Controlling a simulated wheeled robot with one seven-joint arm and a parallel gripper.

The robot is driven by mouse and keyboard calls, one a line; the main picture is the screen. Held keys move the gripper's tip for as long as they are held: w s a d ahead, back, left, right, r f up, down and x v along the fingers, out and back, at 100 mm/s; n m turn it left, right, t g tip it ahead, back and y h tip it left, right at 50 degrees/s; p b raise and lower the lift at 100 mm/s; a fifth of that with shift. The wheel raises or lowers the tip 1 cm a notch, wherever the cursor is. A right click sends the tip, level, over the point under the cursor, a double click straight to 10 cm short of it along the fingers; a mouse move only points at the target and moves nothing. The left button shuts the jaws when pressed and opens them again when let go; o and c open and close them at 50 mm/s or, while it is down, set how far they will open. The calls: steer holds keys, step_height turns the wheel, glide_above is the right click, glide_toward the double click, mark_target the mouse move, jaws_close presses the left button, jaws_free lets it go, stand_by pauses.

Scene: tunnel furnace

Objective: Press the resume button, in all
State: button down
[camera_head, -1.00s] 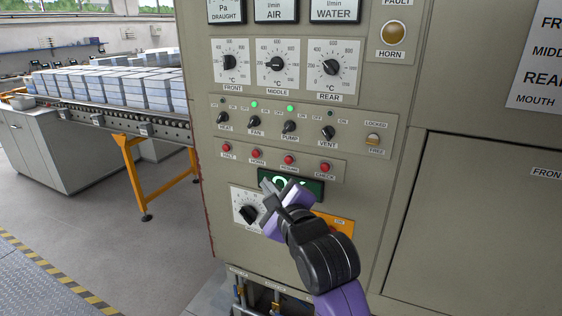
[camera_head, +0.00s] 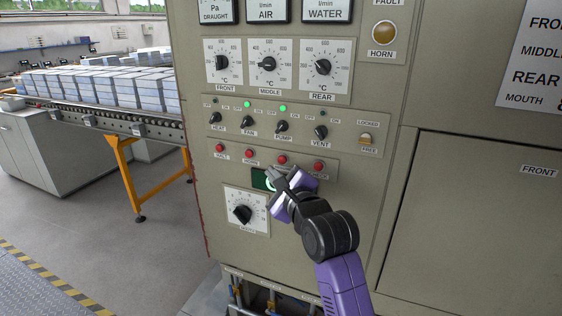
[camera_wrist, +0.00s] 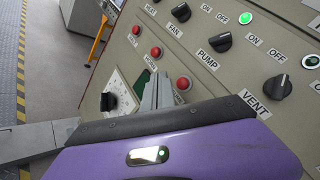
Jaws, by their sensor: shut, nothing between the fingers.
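The resume button (camera_head: 282,160) is the third red button in a row of small red buttons on the grey control panel. Its label is partly hidden by my gripper in the head view. My gripper (camera_head: 272,174) is shut and empty, its tips just below and slightly left of that button, over the dark green display. In the wrist view the fingers (camera_wrist: 157,92) point up at the panel, left of a red button (camera_wrist: 183,84) that looks like the resume one. I cannot tell whether the tips touch the panel.
The halt button (camera_head: 219,148) and horn button (camera_head: 249,154) lie left, the check button (camera_head: 318,167) right. Rotary switches (camera_head: 282,126) sit above, a dial (camera_head: 243,213) below left. A conveyor with stacked blocks (camera_head: 100,86) stands at the left.

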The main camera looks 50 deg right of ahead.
steer(key=shift+w+d, duration=0.25)
steer(key=shift+d, duration=0.45)
steer(key=shift+w+d, duration=0.25)
steer(key=shift+d, duration=0.4)
stand_by(1.1)
steer(key=shift+w+d+p, duration=0.15)
steer(key=shift+d+p, duration=0.15)
steer(key=shift+d, duration=0.1)
steer(key=shift+w+d, duration=0.15)
steer(key=shift+d, duration=0.35)
stand_by(0.7)
steer(key=shift+a, duration=0.1)
steer(key=shift+s+a+p, duration=0.3)
steer(key=shift+s+a, duration=0.05)
steer(key=shift+a, duration=0.45)
steer(key=a, duration=0.1)
steer(key=s+a, duration=0.1)
steer(key=a, duration=0.2)
steer(key=shift+s+a, duration=0.35)
